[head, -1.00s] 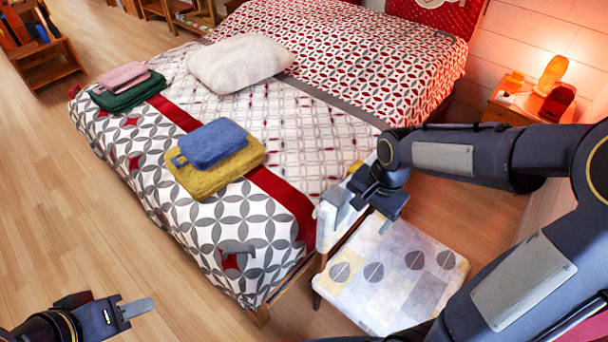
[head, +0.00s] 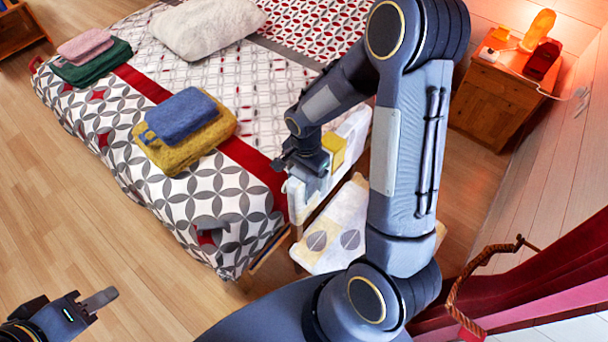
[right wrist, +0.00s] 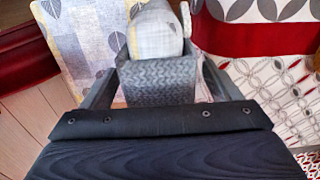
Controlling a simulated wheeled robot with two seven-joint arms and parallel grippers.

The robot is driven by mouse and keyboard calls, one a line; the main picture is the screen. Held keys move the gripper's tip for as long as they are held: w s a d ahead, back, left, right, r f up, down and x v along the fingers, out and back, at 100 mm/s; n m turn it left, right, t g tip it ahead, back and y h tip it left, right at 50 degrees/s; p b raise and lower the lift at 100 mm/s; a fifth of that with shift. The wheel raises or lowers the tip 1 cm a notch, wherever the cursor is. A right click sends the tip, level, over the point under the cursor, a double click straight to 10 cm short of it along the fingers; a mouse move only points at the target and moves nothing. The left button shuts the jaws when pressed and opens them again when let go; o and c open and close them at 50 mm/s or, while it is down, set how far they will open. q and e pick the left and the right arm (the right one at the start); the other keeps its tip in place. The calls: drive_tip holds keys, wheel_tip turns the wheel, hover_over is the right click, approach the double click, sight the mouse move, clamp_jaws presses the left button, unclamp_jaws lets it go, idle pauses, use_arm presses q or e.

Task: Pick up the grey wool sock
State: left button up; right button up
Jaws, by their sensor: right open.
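A grey, herringbone-knit cloth (right wrist: 158,82), which looks like the grey wool sock, shows in the right wrist view. It seems to lie over the top of the padded chair back (right wrist: 155,38). My right gripper (right wrist: 157,58) is open, with one finger on each side of the knit. In the head view my right gripper (head: 303,162) is at the chair back (head: 298,202), and the sock there is mostly hidden by the gripper. I cannot tell whether the fingers touch it. My left gripper (head: 96,302) is low at the left, over the floor, far from the sock.
The bed (head: 225,255) stands left of the chair and carries folded blue (head: 180,115) and yellow (head: 190,150) cloths. The chair seat (head: 325,240) is partly behind my right arm. A nightstand (head: 490,100) stands at the right wall. Floor is clear at the left.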

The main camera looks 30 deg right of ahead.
drive_tip(key=shift+f, duration=1.25)
drive_tip(key=c, duration=1.1)
drive_tip(key=shift+r, duration=0.1)
